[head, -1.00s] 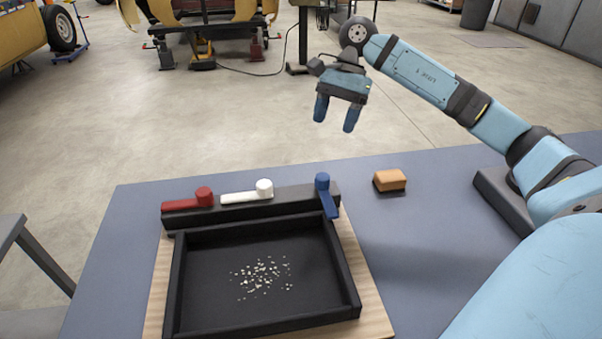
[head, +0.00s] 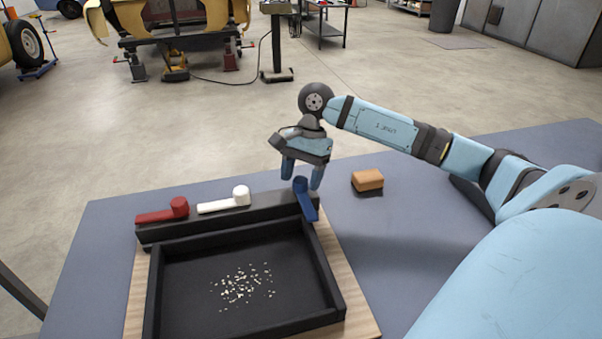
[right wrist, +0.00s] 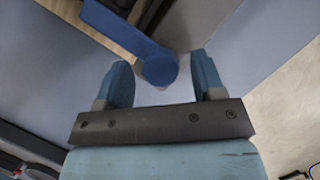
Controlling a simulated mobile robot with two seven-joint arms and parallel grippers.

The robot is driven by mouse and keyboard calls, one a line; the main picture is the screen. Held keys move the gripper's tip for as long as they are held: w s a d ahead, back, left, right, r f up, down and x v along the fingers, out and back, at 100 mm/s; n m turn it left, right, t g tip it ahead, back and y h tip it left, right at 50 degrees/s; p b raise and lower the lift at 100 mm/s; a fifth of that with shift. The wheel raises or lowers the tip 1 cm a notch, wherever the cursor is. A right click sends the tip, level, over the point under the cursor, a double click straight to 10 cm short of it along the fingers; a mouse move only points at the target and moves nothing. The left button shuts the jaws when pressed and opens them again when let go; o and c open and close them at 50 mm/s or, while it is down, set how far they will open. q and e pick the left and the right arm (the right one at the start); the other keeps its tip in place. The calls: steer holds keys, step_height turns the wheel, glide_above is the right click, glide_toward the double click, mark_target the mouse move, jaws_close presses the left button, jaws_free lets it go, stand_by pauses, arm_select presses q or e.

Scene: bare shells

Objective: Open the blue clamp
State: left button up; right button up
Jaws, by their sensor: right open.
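The blue clamp (head: 306,202) sits at the right end of the dark bar behind the black tray. Its lever points toward the front of the table, unlike the red and white ones, which lie along the bar. My right gripper (head: 302,182) is open just above the round knob of the blue clamp. In the right wrist view the blue clamp (right wrist: 146,48) shows with its round end between the two open fingers (right wrist: 162,78); I cannot tell whether they touch it. My left gripper is not in view.
A red clamp (head: 165,212) and a white clamp (head: 226,201) lie along the bar to the left. The black tray (head: 331,289) holds scattered pale bits. An orange-brown block (head: 367,179) lies to the right on the grey-blue table (head: 95,250).

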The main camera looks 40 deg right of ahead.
steer(key=shift+f, duration=0.1)
jaws_close()
